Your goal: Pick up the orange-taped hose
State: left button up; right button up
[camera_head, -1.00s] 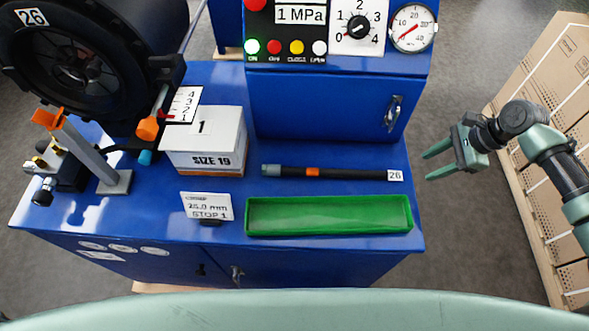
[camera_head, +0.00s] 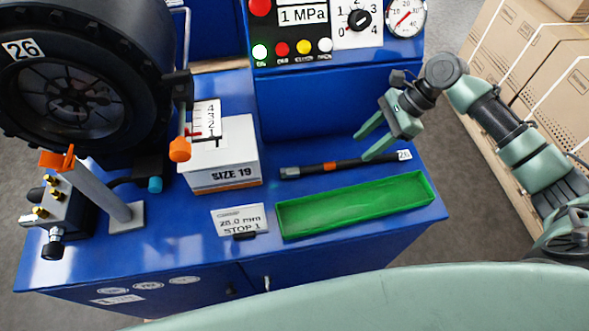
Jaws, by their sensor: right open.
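The orange-taped hose (camera_head: 345,165) lies on the blue bench top, behind the green tray. It is a black tube with a grey fitting at its left end, an orange band (camera_head: 330,166) near its middle and a white "26" tag (camera_head: 404,155) at its right end. My right gripper (camera_head: 363,148) is open and empty. Its two green fingers point left and down over the right half of the hose; one fingertip appears close to the hose, but I cannot tell whether it touches. My left gripper is not in view.
The green tray (camera_head: 432,186) sits in front of the hose. A "SIZE 19" box (camera_head: 222,177) and a sign (camera_head: 240,220) stand to the left. The blue control cabinet (camera_head: 310,105) rises behind.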

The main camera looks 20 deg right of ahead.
aim_at(345, 162)
jog(key=shift+a+f, duration=0.3)
jog(key=p+x, duration=0.1)
jog(key=x, duration=0.2)
jog(key=shift+f+p, duration=0.3)
jog(key=shift+f, duration=0.05)
jog(key=x, duration=0.2)
jog(key=shift+a+f, duration=0.15)
jog(key=shift+a, duration=0.15)
jog(key=shift+w+a+f, duration=0.1)
jog(key=shift+a+f, duration=0.1)
jog(key=shift+f, duration=0.15)
grip_shut()
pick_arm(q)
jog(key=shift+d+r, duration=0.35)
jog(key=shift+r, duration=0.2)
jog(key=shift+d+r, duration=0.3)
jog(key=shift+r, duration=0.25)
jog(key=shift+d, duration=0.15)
